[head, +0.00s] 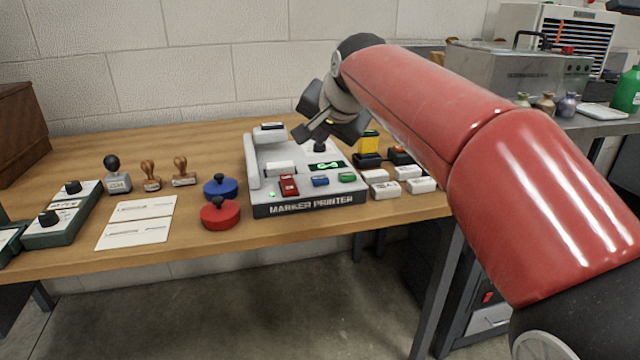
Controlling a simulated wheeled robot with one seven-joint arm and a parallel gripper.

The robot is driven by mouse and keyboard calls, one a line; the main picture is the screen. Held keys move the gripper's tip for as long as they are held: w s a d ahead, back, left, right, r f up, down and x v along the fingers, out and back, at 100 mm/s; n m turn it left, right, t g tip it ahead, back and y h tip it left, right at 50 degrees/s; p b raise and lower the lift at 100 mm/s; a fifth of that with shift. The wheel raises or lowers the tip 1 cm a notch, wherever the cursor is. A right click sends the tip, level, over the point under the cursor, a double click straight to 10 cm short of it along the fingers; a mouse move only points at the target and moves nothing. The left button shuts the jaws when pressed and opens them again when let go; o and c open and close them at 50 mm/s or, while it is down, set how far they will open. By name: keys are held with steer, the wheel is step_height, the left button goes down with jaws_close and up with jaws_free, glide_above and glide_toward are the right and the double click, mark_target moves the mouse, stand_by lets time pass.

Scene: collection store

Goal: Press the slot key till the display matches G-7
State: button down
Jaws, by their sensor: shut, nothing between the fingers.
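The marker printer (310,207) is a light grey machine with a dark front label, standing near the front of the wooden table. Its small dark display (328,166) shows green characters too small to read. On its front deck are a red key (288,185), a blue key (320,181) and a green key (347,177); I cannot tell which is the slot key. A small green light glows at the left. My gripper (308,133) is shut and empty, above the back part of the printer, apart from the keys. It partly covers the printer's rear.
Red (220,214) and blue (220,187) round pads lie left of the printer. Several white blocks (386,190) and a yellow-topped stamp (369,143) sit at its right. Stamps, white cards (137,222) and green boxes (63,216) stand farther left.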

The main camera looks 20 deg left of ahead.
mark_target(321, 181)
step_height(321, 181, down, 6)
steer(key=b, duration=0.3)
steer(key=shift+r+b, duration=0.15)
steer(key=shift+b, duration=0.25)
stand_by(1.5)
steer(key=shift+f, duration=0.4)
steer(key=shift+f+b, duration=0.5)
steer(key=shift+b, duration=0.1)
stand_by(0.4)
steer(key=shift+r, duration=0.1)
steer(key=shift+r+p, duration=0.8)
steer(key=shift+p, duration=0.1)
step_height(321, 181, up, 5)
steer(key=p, duration=0.4)
steer(key=shift+p, duration=0.35)
stand_by(2.1)
